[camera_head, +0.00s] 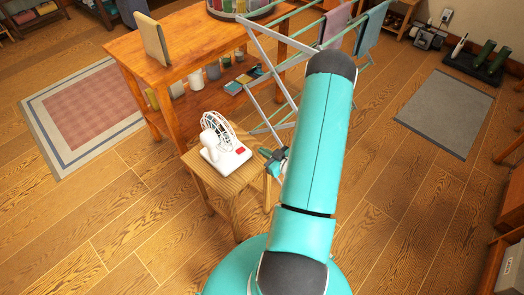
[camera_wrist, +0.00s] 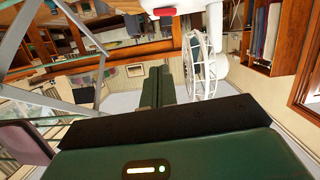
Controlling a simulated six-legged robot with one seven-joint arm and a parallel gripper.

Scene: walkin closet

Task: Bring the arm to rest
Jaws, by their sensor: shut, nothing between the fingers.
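My gripper (camera_head: 272,158) shows small and partly hidden by my teal arm in the head view, just right of the stool (camera_head: 241,181). In the wrist view my gripper's dark green fingers (camera_wrist: 158,84) are together with nothing between them. A white fan (camera_head: 222,149) with a round cage and a red patch on its base stands on the stool. The fan (camera_wrist: 200,68) appears upside down in the wrist view, right of the fingers and apart from them. My arm is stretched forward over the floor.
A folding drying rack (camera_head: 257,47) with hanging cloths stands close behind my gripper. A wooden table (camera_head: 188,52) is behind the stool. A pink rug (camera_head: 80,112) lies left and a grey mat (camera_head: 444,113) right. The wooden floor at front left is clear.

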